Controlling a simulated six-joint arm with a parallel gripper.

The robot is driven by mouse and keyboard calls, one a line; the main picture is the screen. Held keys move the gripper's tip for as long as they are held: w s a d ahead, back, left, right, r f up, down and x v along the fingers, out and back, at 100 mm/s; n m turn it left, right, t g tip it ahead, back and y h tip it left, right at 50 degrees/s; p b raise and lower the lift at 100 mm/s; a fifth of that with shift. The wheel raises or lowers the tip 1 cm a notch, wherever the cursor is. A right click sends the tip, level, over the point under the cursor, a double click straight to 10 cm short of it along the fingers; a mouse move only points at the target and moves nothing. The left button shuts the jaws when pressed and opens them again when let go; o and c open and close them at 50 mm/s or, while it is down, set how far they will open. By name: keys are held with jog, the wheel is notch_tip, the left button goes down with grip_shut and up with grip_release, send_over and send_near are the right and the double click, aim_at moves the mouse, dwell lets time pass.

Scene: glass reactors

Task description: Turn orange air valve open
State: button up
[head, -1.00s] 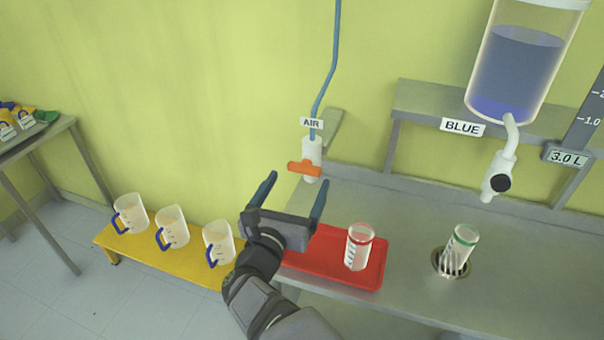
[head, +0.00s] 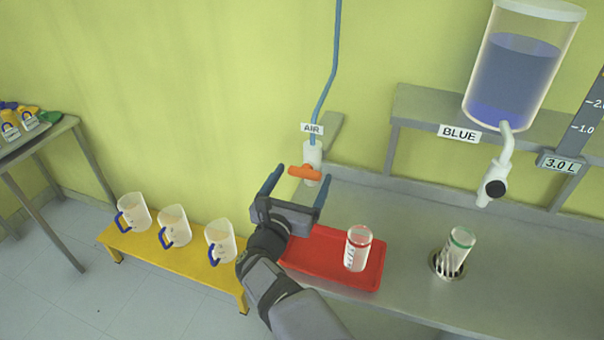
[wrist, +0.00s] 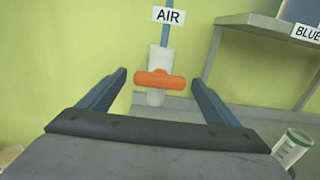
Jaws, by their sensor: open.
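The orange air valve handle (head: 305,172) is a short bar lying crosswise on a white valve body (head: 312,155) under the AIR label (head: 312,128). In the wrist view the orange handle (wrist: 160,80) lies nearly level, between and beyond the two fingers. My gripper (head: 298,184) is open and empty, with its blue fingers pointing up toward the valve. In the wrist view my gripper (wrist: 160,82) has one finger to each side of the handle's line, apart from it.
A red tray (head: 310,262) with a red-rimmed cup (head: 358,248) lies below right of the gripper. Several jugs stand on a yellow bench (head: 140,245).

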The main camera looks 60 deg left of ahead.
jog(key=shift+w+a, duration=0.25)
jog(key=c, duration=1.1)
jog(key=shift+o, duration=0.2)
